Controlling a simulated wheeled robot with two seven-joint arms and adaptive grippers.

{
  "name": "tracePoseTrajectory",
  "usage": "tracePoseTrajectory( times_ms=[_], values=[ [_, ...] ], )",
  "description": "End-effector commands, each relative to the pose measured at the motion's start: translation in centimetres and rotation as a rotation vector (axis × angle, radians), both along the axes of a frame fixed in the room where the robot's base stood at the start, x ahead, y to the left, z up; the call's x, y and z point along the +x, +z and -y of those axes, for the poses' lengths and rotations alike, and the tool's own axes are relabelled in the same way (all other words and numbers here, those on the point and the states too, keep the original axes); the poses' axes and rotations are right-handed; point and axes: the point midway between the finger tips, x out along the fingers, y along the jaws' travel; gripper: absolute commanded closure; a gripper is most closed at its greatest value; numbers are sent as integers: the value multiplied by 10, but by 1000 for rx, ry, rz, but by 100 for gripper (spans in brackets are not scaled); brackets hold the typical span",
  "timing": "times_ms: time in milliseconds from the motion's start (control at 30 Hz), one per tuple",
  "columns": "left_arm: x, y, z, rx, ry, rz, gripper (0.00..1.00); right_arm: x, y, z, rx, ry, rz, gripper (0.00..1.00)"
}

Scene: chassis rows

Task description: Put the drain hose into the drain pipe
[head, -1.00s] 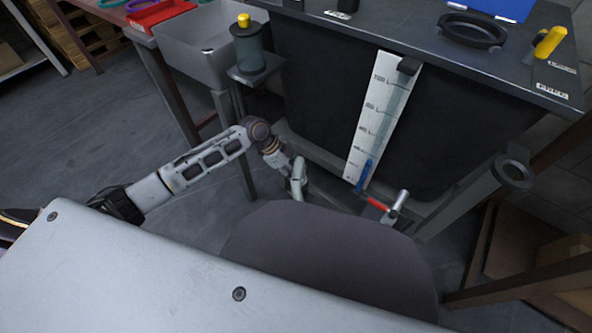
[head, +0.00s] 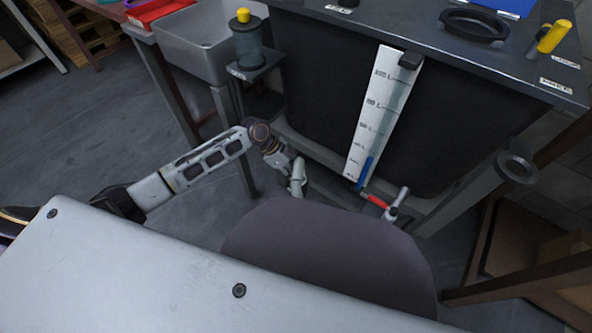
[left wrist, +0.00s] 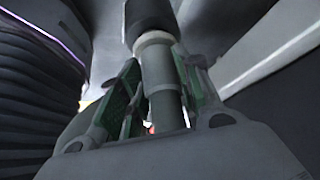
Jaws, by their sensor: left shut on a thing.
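My left gripper (head: 298,178) is low in front of the bench in the head view, partly hidden behind my own body. In the left wrist view, its green-padded fingers (left wrist: 160,78) are shut on a grey cylindrical piece, seemingly the drain hose (left wrist: 163,103). The piece has a pale collar and a dark section beyond it. A fitting with a red handle (head: 376,201) and grey metal end (head: 397,205) is low at the tank, to the right of the gripper and apart from it. I cannot tell which part is the drain pipe. My right gripper is out of view.
A dark tank (head: 315,85) with a white level scale (head: 377,115) and a blue marker (head: 365,174) stands under the bench top (head: 400,30). A grey ring (head: 517,169) is at right. A grey bin (head: 190,48) is at upper left.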

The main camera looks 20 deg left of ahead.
Motion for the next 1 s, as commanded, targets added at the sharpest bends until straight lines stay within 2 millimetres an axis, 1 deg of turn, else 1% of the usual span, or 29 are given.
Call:
tracePoseTrajectory(
  times_ms=[500,533,700,1000],
  values=[
    [0,-9,0,-1,1,1,96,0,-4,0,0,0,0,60],
    [0,-9,0,-1,0,2,63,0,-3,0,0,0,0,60],
    [0,-9,0,-1,1,1,41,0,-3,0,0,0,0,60],
    [0,-9,0,1,0,0,41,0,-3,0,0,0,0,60]
  ],
)
